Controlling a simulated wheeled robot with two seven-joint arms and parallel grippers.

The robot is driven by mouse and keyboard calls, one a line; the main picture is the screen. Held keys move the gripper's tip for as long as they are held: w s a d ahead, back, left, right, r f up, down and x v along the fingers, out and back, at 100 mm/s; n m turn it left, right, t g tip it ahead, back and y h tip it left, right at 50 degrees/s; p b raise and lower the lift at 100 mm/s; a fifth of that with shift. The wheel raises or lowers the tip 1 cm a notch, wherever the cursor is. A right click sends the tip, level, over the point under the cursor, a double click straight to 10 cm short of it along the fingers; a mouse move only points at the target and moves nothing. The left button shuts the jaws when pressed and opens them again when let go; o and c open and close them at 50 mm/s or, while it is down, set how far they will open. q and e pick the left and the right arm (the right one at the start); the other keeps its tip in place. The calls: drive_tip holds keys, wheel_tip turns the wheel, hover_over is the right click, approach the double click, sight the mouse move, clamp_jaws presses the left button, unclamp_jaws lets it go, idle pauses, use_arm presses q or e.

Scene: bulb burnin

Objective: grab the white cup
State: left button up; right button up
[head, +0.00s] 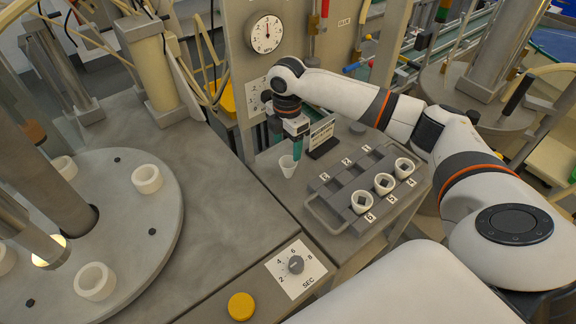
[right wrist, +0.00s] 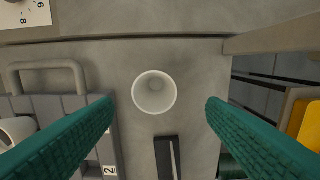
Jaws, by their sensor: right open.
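The white cup (head: 287,166) stands upright and empty on the grey bench, left of the grey tray. In the right wrist view the cup (right wrist: 154,92) is seen from above, with its round mouth open. My right gripper (head: 297,152) is open and empty, pointing down just above the cup. In the right wrist view its teal fingers (right wrist: 160,108) are wide apart, one on each side of the cup, apparently not touching it. My left gripper is not in view.
The grey tray (head: 337,206) has numbered places, with white cups (head: 383,183) holding dark pieces along its near right side. A small black sign (head: 322,138) stands close behind the cup. A round turntable (head: 150,215) with white rings is at left. A yellow button (head: 241,306) is in front.

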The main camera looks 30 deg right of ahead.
sight(288, 160)
drive_tip(key=f, duration=0.1)
drive_tip(key=f+p, duration=0.1)
drive_tip(key=f, duration=0.2)
drive_tip(key=shift+s+f, duration=0.35)
drive_tip(key=shift+f, duration=0.6)
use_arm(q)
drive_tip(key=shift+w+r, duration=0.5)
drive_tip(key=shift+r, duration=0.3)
use_arm(e)
drive_tip(key=c, duration=1)
